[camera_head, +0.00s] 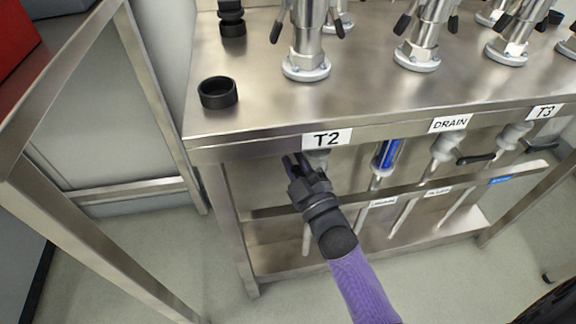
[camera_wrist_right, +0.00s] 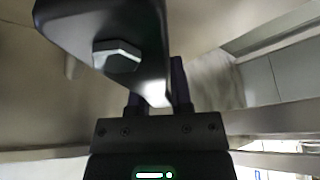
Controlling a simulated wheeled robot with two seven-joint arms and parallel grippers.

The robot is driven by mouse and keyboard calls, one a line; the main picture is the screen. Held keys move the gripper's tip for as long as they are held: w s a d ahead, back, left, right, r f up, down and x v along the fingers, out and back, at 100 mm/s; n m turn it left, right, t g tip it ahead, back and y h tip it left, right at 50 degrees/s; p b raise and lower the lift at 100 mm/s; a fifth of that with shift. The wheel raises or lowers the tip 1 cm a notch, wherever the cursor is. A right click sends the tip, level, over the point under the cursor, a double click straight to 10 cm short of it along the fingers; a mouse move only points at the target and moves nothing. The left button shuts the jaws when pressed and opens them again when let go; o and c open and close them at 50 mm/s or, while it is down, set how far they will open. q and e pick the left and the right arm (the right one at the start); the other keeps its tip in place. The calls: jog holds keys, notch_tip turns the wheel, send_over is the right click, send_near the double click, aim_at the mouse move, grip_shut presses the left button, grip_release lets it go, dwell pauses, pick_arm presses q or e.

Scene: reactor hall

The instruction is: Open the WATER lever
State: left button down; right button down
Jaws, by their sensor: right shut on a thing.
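My right gripper (camera_head: 296,163) is under the front edge of the steel bench, just below the T2 label (camera_head: 327,138). It is shut on a dark lever (camera_wrist_right: 92,22). In the right wrist view the lever has a hex nut (camera_wrist_right: 117,56) on it, and its edge runs down between the fingers (camera_wrist_right: 158,90). In the head view my gripper hides most of this lever. Another black lever (camera_head: 476,158) sticks out sideways under the bench to the right. No readable WATER label shows, so I cannot tell which lever bears that name. My left gripper is not in view.
The steel bench (camera_head: 240,60) carries several metal fittings and a black ring (camera_head: 218,92). A steel frame (camera_head: 150,80) stands left.

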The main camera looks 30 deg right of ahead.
jog(key=m, duration=0.1)
jog(key=d+r+m+h, duration=0.1)
jog(key=m, duration=0.1)
jog(key=d+m+h+p, duration=0.1)
jog(key=m, duration=0.1)
jog(key=shift+s+d+r+t, duration=0.1)
jog(key=shift+s+r+t, duration=0.2)
jog(key=shift+r, duration=0.1)
jog(key=d+m+h, duration=0.1)
jog(key=m, duration=0.1)
jog(key=d+m+h+p, duration=0.1)
jog(key=m, duration=0.2)
jog(key=s+d+m+h, duration=0.1)
jog(key=m+h, duration=0.1)
jog(key=shift+d+r+m, duration=0.15)
jog(key=shift+r+m, duration=0.15)
jog(key=shift+d, duration=0.1)
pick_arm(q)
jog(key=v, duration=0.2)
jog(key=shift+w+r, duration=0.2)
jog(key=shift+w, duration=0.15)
pick_arm(e)
jog(key=shift+h, duration=0.3)
jog(key=c, duration=0.5)
grip_release()
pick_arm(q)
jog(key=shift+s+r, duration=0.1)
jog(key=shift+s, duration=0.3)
